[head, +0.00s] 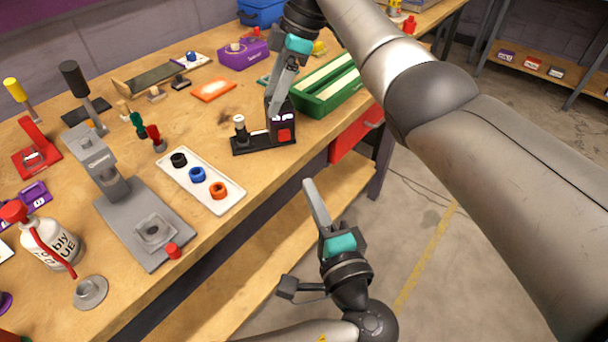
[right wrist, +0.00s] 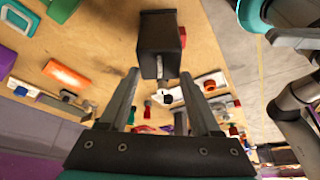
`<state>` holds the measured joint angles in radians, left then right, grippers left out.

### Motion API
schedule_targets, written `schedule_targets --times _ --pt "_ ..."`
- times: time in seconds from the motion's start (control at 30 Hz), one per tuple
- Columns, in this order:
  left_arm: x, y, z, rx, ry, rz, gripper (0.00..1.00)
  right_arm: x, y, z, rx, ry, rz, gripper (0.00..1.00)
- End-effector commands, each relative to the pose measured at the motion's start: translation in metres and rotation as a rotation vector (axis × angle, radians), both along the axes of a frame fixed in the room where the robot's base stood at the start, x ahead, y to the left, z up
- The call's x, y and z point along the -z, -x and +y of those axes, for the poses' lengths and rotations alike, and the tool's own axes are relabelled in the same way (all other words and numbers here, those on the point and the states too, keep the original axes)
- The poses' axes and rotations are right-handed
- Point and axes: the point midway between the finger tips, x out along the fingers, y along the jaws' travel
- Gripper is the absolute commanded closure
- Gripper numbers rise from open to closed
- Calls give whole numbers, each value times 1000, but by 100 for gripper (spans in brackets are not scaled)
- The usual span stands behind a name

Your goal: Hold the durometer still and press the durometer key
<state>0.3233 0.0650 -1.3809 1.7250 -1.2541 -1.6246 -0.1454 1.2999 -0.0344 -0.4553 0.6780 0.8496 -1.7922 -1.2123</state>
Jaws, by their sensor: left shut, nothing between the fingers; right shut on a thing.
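The durometer (head: 281,120) appears to be the upright black device with a small display and a red key (head: 285,135) on its front face. It stands on a black base (head: 250,145) near the table's front edge. My right gripper (head: 279,100) comes down from above and is shut on the durometer's upper part. In the right wrist view the durometer (right wrist: 160,48) is a dark block between the fingertips. My left gripper (head: 314,192) is shut and empty, off the table's front edge, below the durometer and apart from its key.
A white tray (head: 232,204) with black, blue and orange rings lies left of the durometer. A green box (head: 318,102) stands close on its right. A grey stand (head: 150,255) and a glue bottle (head: 50,245) are further left. Open space lies before the table edge.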

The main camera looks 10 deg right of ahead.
Motion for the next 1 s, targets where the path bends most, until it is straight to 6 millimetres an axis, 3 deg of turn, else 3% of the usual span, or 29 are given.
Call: schedule_targets --times 0.03,0.33,0.37,0.67,1.0 --pt "0 3 -1 0 1 1 100 7 2 -3 4 9 18 100" --pt "0 5 -1 0 0 1 100 8 2 -4 6 12 17 100" --pt "0 5 -1 0 0 1 100 8 2 -4 6 12 17 35" --pt "0 5 -1 0 0 1 100 4 1 -2 3 7 7 1" --pt "0 5 -1 1 0 1 100 -2 0 -3 2 4 3 1"
